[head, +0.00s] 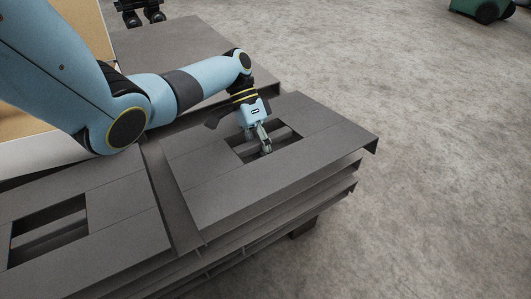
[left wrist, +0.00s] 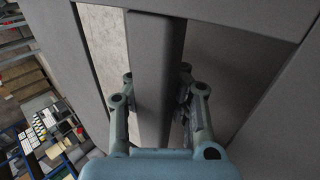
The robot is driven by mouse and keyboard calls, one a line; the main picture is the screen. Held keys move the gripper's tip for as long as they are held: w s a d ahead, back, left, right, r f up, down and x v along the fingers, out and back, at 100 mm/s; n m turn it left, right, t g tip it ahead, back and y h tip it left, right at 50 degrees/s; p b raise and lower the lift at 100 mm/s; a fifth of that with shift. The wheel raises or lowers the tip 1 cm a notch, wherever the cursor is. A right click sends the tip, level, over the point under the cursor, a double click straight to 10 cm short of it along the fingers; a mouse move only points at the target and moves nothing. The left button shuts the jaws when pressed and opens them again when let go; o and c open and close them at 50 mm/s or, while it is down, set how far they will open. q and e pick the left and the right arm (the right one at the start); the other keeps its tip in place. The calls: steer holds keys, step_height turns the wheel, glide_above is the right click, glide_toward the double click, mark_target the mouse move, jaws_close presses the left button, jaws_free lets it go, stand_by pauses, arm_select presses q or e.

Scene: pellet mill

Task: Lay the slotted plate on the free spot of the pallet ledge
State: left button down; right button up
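The slotted plate (head: 213,207) is a dark grey square sheet with a rectangular opening crossed by a bar. It lies level over a stack of similar plates in the head view. My left gripper (head: 264,146) reaches down into the opening. In the left wrist view, the left gripper's fingers (left wrist: 156,90) stand on both sides of the plate's bar (left wrist: 154,50) and appear closed against it. Whether the plate rests on the stack or is slightly raised is unclear. I cannot single out the pallet ledge or its free spot.
Another slotted plate (head: 120,222) lies at the lower left, with a narrow gap between the two. A flat grey surface (head: 170,45) is behind my arm. Open concrete floor (head: 430,130) fills the right side. A green wheeled object (head: 484,8) stands far off.

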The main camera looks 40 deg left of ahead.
arm_select(q)
steer(key=shift+w+f, duration=0.15)
stand_by(0.8)
steer(key=shift+f, duration=0.2)
stand_by(0.5)
steer(key=c, duration=2.1)
jaws_free()
steer(key=o, duration=0.7)
steer(key=shift+o, duration=0.2)
steer(key=shift+s+f, duration=0.15)
steer(key=shift+s, duration=0.1)
steer(key=shift+d, duration=0.15)
steer(key=shift+s+d+p, duration=0.2)
steer(key=shift+d+p, duration=0.15)
steer(key=shift+d, duration=0.05)
